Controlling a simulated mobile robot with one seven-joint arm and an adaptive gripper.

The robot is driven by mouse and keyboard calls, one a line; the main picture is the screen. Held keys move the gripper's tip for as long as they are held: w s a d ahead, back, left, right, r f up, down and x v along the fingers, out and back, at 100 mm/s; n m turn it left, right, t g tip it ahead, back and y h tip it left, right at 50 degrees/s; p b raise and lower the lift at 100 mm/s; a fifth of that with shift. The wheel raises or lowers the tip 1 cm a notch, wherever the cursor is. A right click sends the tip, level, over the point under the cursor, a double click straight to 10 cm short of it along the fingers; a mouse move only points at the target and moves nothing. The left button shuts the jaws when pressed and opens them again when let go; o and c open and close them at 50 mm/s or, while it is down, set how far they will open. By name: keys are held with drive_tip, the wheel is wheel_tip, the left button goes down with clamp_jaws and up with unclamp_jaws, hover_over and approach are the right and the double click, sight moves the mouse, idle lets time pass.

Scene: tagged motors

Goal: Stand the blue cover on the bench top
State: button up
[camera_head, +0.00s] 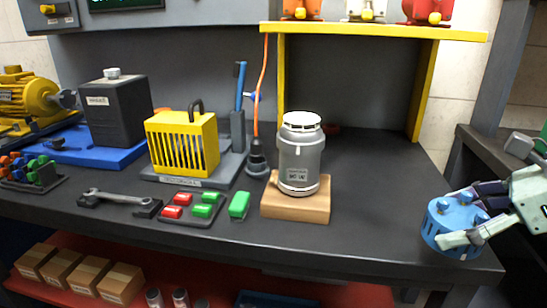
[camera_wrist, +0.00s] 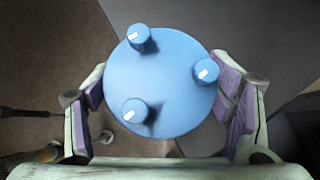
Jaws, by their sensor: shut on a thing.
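The blue cover (camera_head: 440,228) is a short round piece with several knobs on its top face. It is at the right front corner of the dark bench top (camera_head: 375,205) in the head view. My gripper (camera_head: 474,216) comes from the right and is shut on the cover, one finger on each side. In the wrist view the cover (camera_wrist: 165,85) fills the middle between the purple-padded fingers, knobs facing the camera. It looks about upright. Whether its underside touches the bench cannot be told.
A grey motor (camera_head: 301,160) stands on a wooden block (camera_head: 296,207) mid-bench. Left of it are a green block (camera_head: 239,206), a red-and-green button tray, a yellow cage (camera_head: 183,143) and a wrench (camera_head: 120,203). A yellow shelf (camera_head: 380,32) stands behind. Bench between block and cover is clear.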

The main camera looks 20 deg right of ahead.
drive_tip(key=shift+w, duration=0.6)
drive_tip(key=w+a+p, duration=0.1)
drive_tip(key=w, duration=0.4)
drive_tip(key=w+a+f+p, duration=0.1)
drive_tip(key=w+a, duration=0.1)
drive_tip(key=w, duration=0.2)
drive_tip(key=w+a+p, duration=0.1)
drive_tip(key=w, duration=0.4)
drive_tip(key=shift+w+a+f, duration=0.15)
drive_tip(key=shift+w+a, duration=0.05)
drive_tip(key=shift+w, duration=0.1)
drive_tip(key=shift+f+p, duration=0.5)
drive_tip(key=shift+f, duration=1.3)
drive_tip(key=o, duration=1.5)
drive_tip(key=shift+o, duration=0.2)
drive_tip(key=b+v, duration=0.2)
drive_tip(key=v, duration=1)
